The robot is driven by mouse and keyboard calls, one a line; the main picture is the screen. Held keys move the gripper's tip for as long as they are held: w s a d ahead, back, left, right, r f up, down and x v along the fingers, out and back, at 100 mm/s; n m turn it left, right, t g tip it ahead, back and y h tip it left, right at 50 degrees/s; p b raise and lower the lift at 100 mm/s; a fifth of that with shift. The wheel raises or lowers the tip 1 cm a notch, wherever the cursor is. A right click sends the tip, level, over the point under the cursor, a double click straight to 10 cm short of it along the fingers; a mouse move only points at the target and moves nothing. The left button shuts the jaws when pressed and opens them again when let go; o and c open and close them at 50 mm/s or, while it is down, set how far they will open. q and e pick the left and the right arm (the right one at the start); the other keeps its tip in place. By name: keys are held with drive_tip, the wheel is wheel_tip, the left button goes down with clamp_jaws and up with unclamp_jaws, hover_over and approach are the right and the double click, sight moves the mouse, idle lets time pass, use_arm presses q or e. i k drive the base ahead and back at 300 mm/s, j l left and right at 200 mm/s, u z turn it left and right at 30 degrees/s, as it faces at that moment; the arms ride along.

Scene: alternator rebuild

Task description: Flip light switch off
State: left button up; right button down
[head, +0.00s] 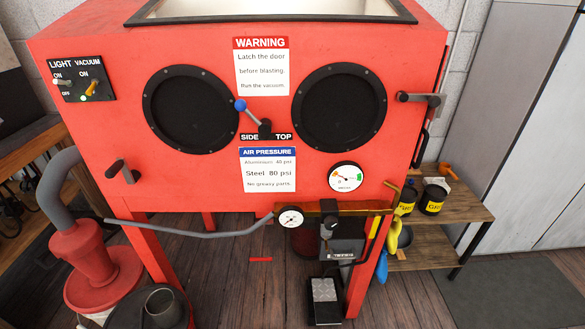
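The black switch panel (82,79) sits at the upper left of the red blasting cabinet's front in the head view. Its left half is marked LIGHT, with ON above and OFF below. The light switch (62,82) there is a small lever with a pale tip that points left; its exact position is too small to tell. The vacuum switch (91,88) beside it is a yellow-orange lever, with a small green lamp below it. Neither of my grippers shows in the head view.
The red cabinet (210,190) fills the middle, with two round black glove ports and a blue-knobbed lever (241,105) between them. A black handle (122,171) juts out below the switch panel. A grey hose (58,185) and red cyclone (95,262) stand at lower left.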

sight(68, 83)
drive_tip(key=u, duration=1.35)
